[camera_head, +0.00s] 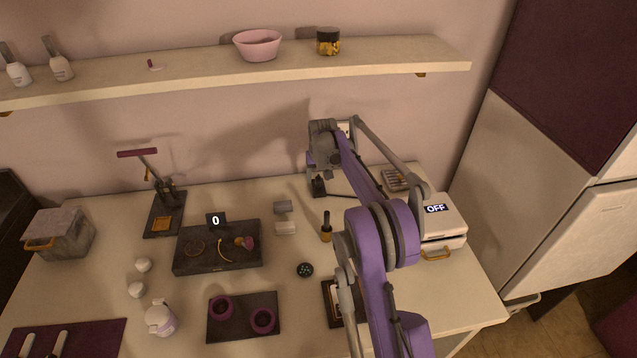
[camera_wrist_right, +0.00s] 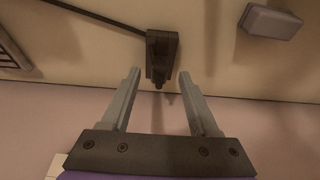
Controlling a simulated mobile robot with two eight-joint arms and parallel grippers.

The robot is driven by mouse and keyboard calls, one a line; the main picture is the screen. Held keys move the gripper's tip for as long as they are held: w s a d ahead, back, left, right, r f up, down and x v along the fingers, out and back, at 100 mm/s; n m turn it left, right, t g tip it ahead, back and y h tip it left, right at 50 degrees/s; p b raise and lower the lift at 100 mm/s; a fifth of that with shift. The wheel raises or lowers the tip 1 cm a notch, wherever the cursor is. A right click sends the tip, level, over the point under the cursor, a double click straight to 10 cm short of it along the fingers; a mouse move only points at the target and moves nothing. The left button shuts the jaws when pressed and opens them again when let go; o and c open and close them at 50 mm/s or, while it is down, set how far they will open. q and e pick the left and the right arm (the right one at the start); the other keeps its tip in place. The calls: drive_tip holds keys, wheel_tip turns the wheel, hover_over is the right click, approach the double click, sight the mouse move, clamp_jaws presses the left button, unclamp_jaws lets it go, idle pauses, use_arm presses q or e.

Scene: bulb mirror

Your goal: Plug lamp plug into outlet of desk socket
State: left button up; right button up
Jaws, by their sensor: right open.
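A black plug-like block (camera_wrist_right: 161,55) with a dark cable stands at the back of the desk near the wall. It also shows in the head view (camera_head: 318,188). I cannot tell for sure whether it is the lamp plug or the desk socket. My right gripper (camera_head: 318,174) reaches over the desk to the block. In the right wrist view the gripper (camera_wrist_right: 158,85) is open, with one finger on each side of the block's wall-side end and gaps on both sides. A pale plate (camera_head: 344,129) with dark marks is partly hidden behind my right wrist. My left gripper is out of view.
Two small grey blocks (camera_head: 283,206) lie left of the black block. A grey gridded tray (camera_head: 395,179) and a white box marked OFF (camera_head: 441,222) stand to the right. A shelf (camera_head: 200,79) runs above along the wall. A dark-handled bottle (camera_head: 326,229) stands in front.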

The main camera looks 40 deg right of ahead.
drive_tip(key=shift+x, duration=0.75)
clamp_jaws()
drive_tip(key=shift+r, duration=0.1)
